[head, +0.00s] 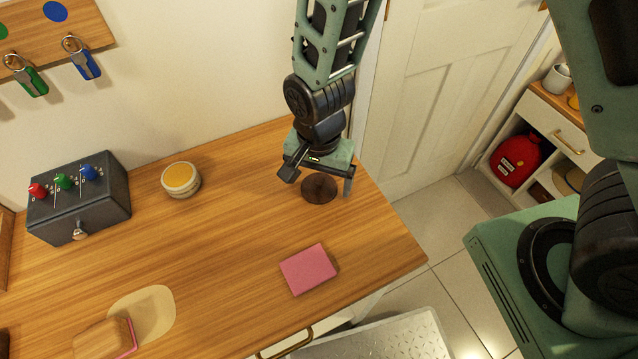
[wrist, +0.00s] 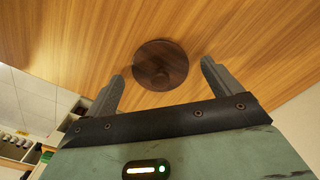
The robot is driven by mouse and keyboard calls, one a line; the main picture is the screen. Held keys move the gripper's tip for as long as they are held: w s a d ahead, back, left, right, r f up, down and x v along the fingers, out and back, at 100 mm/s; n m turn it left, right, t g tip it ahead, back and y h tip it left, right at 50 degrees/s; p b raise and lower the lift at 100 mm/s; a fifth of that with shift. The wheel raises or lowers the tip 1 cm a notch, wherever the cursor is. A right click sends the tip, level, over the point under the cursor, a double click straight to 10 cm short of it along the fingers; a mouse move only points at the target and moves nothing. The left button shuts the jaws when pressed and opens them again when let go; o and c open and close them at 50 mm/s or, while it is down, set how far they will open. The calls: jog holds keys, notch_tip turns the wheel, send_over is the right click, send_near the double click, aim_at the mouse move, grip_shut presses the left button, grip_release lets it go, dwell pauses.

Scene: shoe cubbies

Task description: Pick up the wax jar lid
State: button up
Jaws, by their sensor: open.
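The wax jar lid (head: 320,189) is a dark brown round disc lying flat on the wooden counter near its right end. My gripper (head: 319,186) is open above the lid. In the wrist view my gripper's two fingers (wrist: 162,77) stand apart on either side of the lid's near edge, with nothing between them held. A round jar (head: 181,180) with amber-yellow content stands open on the counter to the left.
A pink sponge (head: 309,269) lies near the counter's front edge. A dark box (head: 80,199) with coloured knobs stands at the left. A wooden block (head: 103,340) sits by a pale patch (head: 150,312). The counter (head: 235,240) is clear around the lid.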

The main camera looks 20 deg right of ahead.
jog(key=shift+f, duration=0.2)
jog(key=c, duration=1)
jog(key=shift+r, duration=0.1)
jog(key=shift+c, duration=0.2)
